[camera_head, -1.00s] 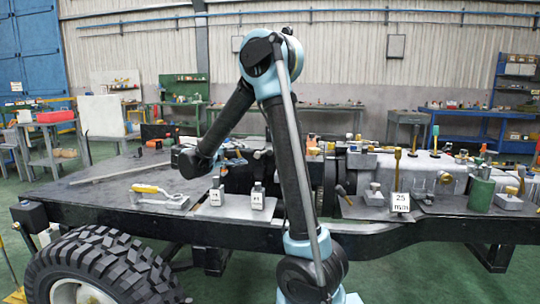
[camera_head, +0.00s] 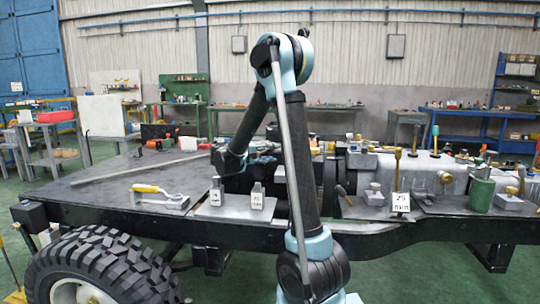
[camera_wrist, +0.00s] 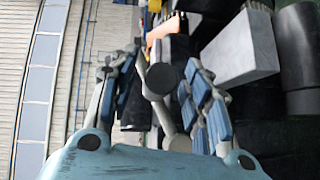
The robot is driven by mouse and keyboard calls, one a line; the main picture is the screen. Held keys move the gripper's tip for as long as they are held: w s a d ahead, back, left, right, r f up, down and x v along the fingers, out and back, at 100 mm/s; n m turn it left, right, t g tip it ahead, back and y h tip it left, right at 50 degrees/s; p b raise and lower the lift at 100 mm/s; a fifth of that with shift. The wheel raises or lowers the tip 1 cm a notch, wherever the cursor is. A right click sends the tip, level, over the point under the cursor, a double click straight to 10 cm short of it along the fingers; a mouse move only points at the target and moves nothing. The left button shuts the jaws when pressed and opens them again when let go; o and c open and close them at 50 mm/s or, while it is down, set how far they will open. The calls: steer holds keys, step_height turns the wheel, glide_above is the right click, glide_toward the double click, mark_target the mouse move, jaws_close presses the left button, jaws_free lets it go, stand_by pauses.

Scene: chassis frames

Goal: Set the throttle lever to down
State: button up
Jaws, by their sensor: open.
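My gripper (camera_head: 264,150) is low over the back middle of the chassis in the head view, partly behind my own arm. In the wrist view its blue-padded fingers (camera_wrist: 160,95) are spread apart. A grey rod-like part with a dark round end (camera_wrist: 160,78) shows between them; I cannot tell whether it is the throttle lever or whether anything touches it. No part is clearly marked as the throttle lever in the head view.
A yellow-handled clamp (camera_head: 150,190) and small labelled blocks (camera_head: 257,197) stand at the chassis's near edge. A "25 mm" sign (camera_head: 401,202) and a green cylinder (camera_head: 481,195) are to the right. A grey block (camera_wrist: 238,48) is beyond the right fingers. The left deck is mostly clear.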

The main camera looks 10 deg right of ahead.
steer(key=shift+w+d, duration=0.15)
steer(key=shift+d, duration=0.1)
steer(key=shift+c, duration=0.5)
jaws_close()
steer(key=shift+f, duration=0.1)
steer(key=shift+d+f+m+y, duration=0.3)
steer(key=shift+f+m+y, duration=0.6)
steer(key=shift+y, duration=0.3)
steer(key=shift+f+m+g+y, duration=0.3)
steer(key=shift+f+m+y, duration=0.5)
steer(key=shift+f+y, duration=0.25)
